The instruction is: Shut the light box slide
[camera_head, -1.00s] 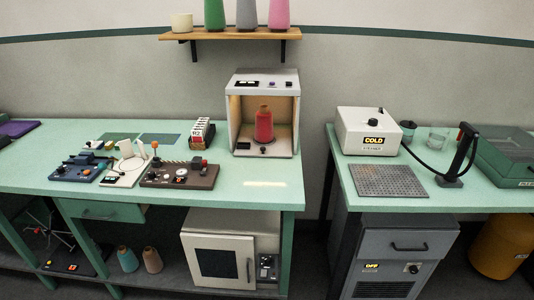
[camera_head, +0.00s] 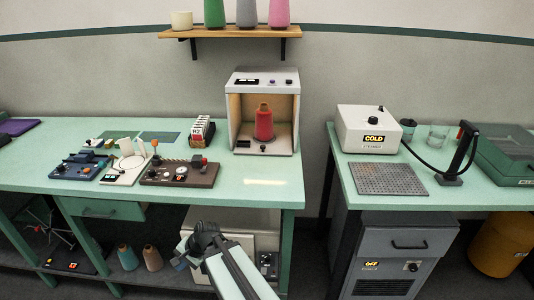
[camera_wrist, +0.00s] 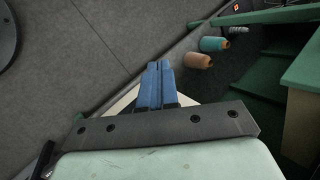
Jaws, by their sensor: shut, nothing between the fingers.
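The light box (camera_head: 231,105) is a pale, open-fronted cabinet at the back right of the long green table, with a lit tan inside. A red thread cone (camera_head: 264,124) stands in it. A small dark knob (camera_head: 263,148) sits at the front of its base; I cannot tell for sure that this is the slide or where the slide stands. My gripper (camera_wrist: 157,66) is shut and empty, its blue fingers together in the wrist view. In the head view my arm is low in front of the table, well away from the light box and partly hiding the white cabinet below.
Control boards (camera_head: 180,174) and a card rack (camera_head: 202,131) stand left of the light box. The tabletop right in front of it is clear. A second table (camera_head: 432,197) with a steamer (camera_head: 368,130) stands to the right across a gap. A wooden shelf (camera_head: 232,32) hangs above.

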